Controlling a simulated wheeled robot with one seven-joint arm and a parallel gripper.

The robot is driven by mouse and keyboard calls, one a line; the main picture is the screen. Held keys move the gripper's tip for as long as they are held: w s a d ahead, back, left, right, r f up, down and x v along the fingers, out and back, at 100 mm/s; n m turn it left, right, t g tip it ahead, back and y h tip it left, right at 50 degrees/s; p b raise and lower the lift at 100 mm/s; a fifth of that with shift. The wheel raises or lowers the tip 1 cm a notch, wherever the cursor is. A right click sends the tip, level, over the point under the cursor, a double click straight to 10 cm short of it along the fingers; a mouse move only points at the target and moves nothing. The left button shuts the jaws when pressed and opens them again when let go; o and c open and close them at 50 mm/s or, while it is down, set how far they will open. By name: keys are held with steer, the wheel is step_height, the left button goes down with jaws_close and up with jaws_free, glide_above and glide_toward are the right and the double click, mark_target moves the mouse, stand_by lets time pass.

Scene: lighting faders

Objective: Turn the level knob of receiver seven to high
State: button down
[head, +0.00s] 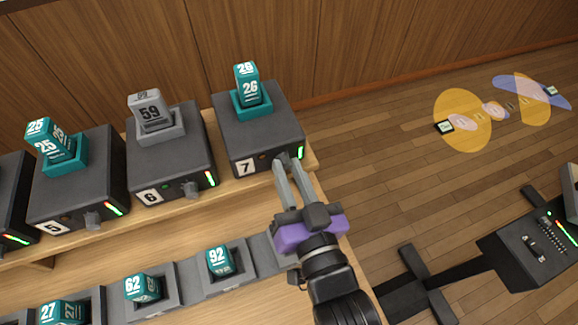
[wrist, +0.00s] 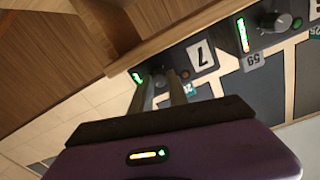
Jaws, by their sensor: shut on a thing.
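Receiver seven (head: 262,132) is a dark box with a white "7" label (head: 245,167), at the right end of the upper shelf. Its level knob (head: 283,158) is low on the front, between the label and a lit green bar (head: 300,153). My gripper (head: 286,163) reaches up to the front, its two fingers shut on the knob, which they mostly hide. In the wrist view my gripper (wrist: 157,78) meets the front beside the "7" label (wrist: 200,55). The knob's pointing direction cannot be read.
Receiver six (head: 170,165) with its knob (head: 190,189) and receiver five (head: 78,195) stand to the left. A teal "26" pack (head: 250,92) sits on top of receiver seven. Lower slots hold teal packs such as "92" (head: 219,262). Open wooden floor (head: 400,190) lies right.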

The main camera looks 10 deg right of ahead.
steer(key=m+p, duration=0.2)
steer(key=m, duration=0.2)
steer(key=shift+p, duration=0.4)
steer(key=m+p, duration=0.2)
steer(key=m, duration=0.2)
steer(key=m+p, duration=0.2)
steer(key=m, duration=0.1)
steer(key=shift+g+y, duration=0.3)
steer(key=shift+f+m+p, duration=0.1)
steer(key=shift+m+p, duration=0.55)
steer(key=shift+m, duration=0.95)
steer(key=c, duration=1.3)
jaws_free()
steer(key=shift+s, duration=0.1)
